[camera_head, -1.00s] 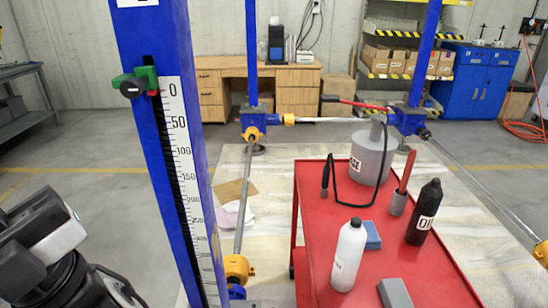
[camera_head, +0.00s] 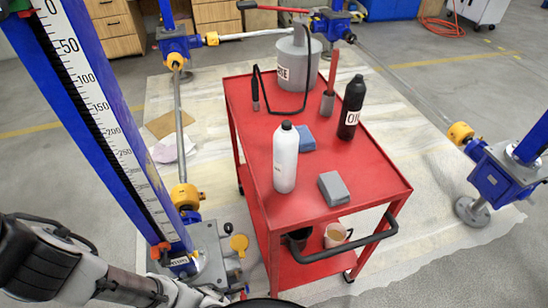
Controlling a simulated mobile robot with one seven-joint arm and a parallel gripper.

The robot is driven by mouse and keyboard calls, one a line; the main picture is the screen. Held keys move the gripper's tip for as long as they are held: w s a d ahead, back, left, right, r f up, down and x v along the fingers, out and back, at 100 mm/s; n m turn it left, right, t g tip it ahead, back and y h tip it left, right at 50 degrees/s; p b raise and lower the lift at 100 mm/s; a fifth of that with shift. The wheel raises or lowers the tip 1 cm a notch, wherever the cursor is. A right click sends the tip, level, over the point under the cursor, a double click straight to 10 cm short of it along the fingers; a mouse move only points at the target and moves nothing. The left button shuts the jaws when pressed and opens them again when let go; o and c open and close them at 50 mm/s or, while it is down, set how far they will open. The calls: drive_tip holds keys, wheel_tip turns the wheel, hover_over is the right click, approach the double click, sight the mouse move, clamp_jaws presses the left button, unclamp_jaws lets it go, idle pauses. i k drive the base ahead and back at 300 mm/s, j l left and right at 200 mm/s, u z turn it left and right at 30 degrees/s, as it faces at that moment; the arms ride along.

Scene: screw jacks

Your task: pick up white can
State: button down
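A white bottle-shaped can (camera_head: 286,158) with a black cap stands upright on the red cart's top (camera_head: 262,110), towards its left side. My arm shows at the lower left, low in the picture and apart from the can. I cannot make out my gripper's fingers; they are not in view. Nothing hides the can.
On the cart stand a grey grease can (camera_head: 298,65), a black oil bottle (camera_head: 352,104), a red-handled brush (camera_head: 330,88), a blue block (camera_head: 305,138) and a grey block (camera_head: 334,188). A pale cup (camera_head: 336,234) sits on the lower shelf. A blue jack post (camera_head: 100,110) rises at left; another jack (camera_head: 497,176) stands at right.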

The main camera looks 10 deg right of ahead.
sight(286, 143)
drive_tip(key=k+j+z, duration=0.2)
drive_tip(key=j+z, duration=0.2)
drive_tip(key=k+j+z, duration=0.35)
drive_tip(key=j, duration=0.25)
drive_tip(key=k+j+z, duration=0.25)
drive_tip(key=j+z, duration=0.15)
drive_tip(key=i, duration=0.95)
